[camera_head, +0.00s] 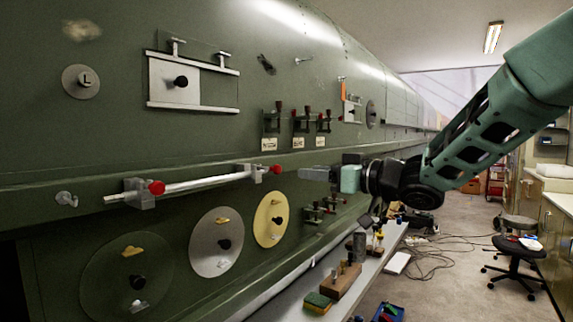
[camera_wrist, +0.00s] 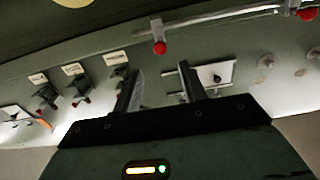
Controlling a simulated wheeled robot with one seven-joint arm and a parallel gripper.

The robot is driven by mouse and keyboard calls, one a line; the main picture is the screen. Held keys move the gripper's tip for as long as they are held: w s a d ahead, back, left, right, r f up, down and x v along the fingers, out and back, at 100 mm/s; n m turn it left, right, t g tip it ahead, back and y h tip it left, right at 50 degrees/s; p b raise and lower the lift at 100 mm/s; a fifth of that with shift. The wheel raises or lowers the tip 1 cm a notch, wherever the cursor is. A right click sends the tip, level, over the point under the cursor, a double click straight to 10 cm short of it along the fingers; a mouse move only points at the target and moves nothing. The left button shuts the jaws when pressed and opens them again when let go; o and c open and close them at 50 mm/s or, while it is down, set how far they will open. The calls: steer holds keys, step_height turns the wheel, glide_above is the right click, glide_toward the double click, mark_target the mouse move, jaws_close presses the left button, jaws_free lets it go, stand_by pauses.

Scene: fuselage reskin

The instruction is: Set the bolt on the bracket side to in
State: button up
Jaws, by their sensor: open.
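A pale rod (camera_head: 205,183) lies along the green fuselage wall, held by a grey block at each end. The left block has a red-knobbed bolt (camera_head: 157,188), which also shows in the wrist view (camera_wrist: 308,14). The right block has another red-knobbed bolt (camera_head: 276,169), seen in the wrist view (camera_wrist: 159,47) just beyond my fingertips. I cannot tell which is on the bracket side, nor whether either bolt is in. My gripper (camera_head: 306,174) is open and empty, right of the right block and apart from it. Its two fingers (camera_wrist: 160,68) show in the wrist view.
A framed plate with a black knob (camera_head: 180,81) and a row of labelled latches (camera_head: 296,124) are above the rod. Round covers (camera_head: 217,242) are below it. A shelf with a wooden block (camera_head: 340,280) runs along the lower wall. The floor to the right is partly open.

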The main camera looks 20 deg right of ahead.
mark_target(279, 169)
steer(key=p+x, duration=0.2)
steer(key=x, duration=0.6)
steer(key=shift+a, duration=0.1)
